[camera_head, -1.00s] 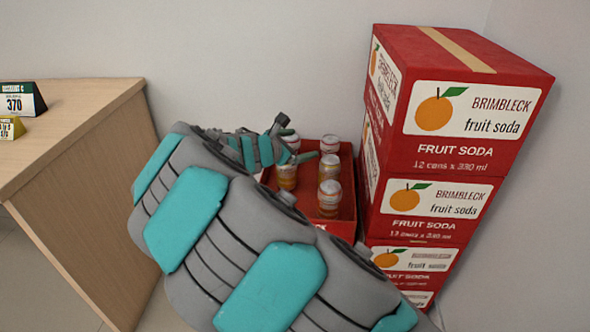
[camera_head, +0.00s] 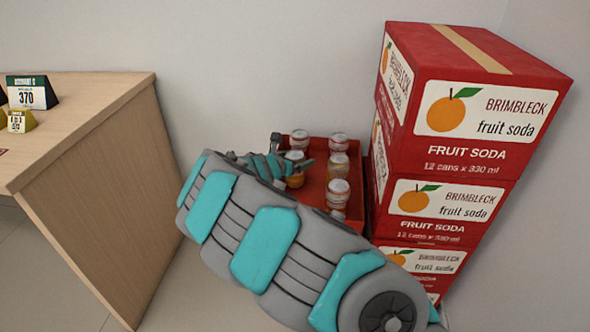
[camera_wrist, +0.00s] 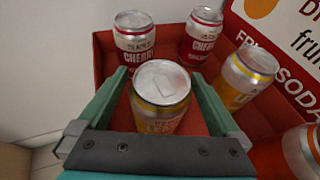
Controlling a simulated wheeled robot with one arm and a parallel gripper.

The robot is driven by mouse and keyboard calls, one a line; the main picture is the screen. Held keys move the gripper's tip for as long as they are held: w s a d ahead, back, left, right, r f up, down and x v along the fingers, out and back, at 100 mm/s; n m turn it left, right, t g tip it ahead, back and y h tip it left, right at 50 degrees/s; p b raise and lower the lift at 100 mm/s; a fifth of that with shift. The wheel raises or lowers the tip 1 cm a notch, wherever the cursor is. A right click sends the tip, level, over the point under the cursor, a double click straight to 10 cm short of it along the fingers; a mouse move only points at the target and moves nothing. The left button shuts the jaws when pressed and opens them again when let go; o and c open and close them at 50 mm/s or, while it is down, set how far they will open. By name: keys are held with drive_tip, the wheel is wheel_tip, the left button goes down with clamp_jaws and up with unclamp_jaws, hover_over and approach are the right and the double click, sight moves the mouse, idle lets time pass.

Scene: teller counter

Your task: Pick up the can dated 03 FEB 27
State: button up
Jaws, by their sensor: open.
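Several soda cans stand upright in an open red tray (camera_head: 316,186). In the wrist view, my gripper (camera_wrist: 160,75) is open, with one finger on each side of a yellow-and-silver can (camera_wrist: 160,84). This can also shows in the head view (camera_head: 295,181), partly hidden by my gripper (camera_head: 282,164). Two red-and-silver cherry cans (camera_wrist: 134,38) (camera_wrist: 201,35) stand behind it. Another yellow can (camera_wrist: 246,77) is to the right, and a can (camera_wrist: 304,150) is cut off at the lower right. I cannot read a date on any can.
A stack of red fruit soda cartons (camera_head: 455,150) stands close against the tray's right side. A wooden counter (camera_head: 110,160) with small number signs (camera_head: 32,93) is at the left. The wall is right behind the tray. Bare floor shows between counter and arm.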

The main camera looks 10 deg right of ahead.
drive_tip(key=shift+x, duration=1.1)
drive_tip(key=shift+c, duration=0.2)
drive_tip(key=c, duration=1.5)
clamp_jaws()
drive_tip(key=shift+r, duration=0.1)
